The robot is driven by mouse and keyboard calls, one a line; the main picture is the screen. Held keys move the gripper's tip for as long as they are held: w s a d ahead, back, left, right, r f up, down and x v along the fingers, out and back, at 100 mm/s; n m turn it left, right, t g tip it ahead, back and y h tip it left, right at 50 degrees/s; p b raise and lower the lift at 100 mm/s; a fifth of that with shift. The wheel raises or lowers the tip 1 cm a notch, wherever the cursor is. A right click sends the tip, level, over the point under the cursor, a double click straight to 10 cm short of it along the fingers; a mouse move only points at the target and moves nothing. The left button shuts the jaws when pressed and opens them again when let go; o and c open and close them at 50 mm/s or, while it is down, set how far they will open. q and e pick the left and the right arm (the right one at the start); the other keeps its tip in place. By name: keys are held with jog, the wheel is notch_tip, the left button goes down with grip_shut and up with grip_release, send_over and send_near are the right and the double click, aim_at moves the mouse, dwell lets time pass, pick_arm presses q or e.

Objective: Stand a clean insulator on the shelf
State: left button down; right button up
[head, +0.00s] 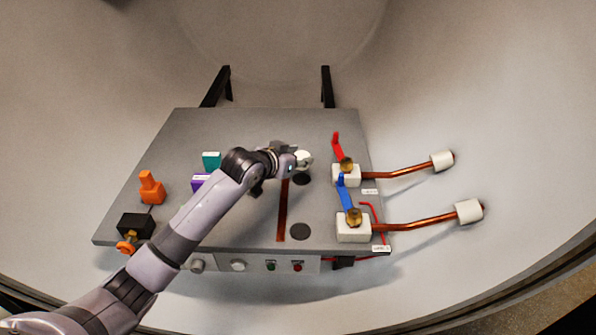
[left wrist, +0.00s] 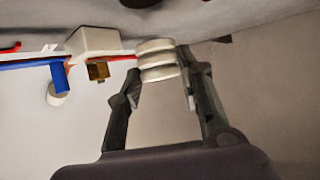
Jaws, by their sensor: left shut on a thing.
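My left gripper (head: 296,160) is over the grey shelf (head: 215,128). In the left wrist view, my left gripper (left wrist: 162,88) is shut on a white ribbed insulator (left wrist: 157,60), held between its fingertips. The insulator (head: 304,157) shows as a small white piece at the gripper's tip in the head view, just behind a dark round spot (head: 303,180). I cannot tell whether it touches the shelf. A second dark round spot (head: 300,232) lies nearer the shelf's front edge. My right gripper is not in view.
White blocks (head: 346,175) with red and blue levers and copper rods stand along the right side. An orange piece (head: 151,188), black block (head: 136,225), teal box (head: 211,160) and purple box (head: 200,181) are at left.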

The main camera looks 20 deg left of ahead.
aim_at(298, 183)
pick_arm(q)
notch_tip(298, 183, down, 4)
jog(key=shift+f, duration=0.5)
jog(key=c, duration=1.6)
grip_release()
jog(key=shift+f, duration=0.1)
jog(key=o, duration=0.5)
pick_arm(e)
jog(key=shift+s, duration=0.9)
pick_arm(q)
jog(key=shift+r, duration=0.25)
jog(key=v, duration=1.2)
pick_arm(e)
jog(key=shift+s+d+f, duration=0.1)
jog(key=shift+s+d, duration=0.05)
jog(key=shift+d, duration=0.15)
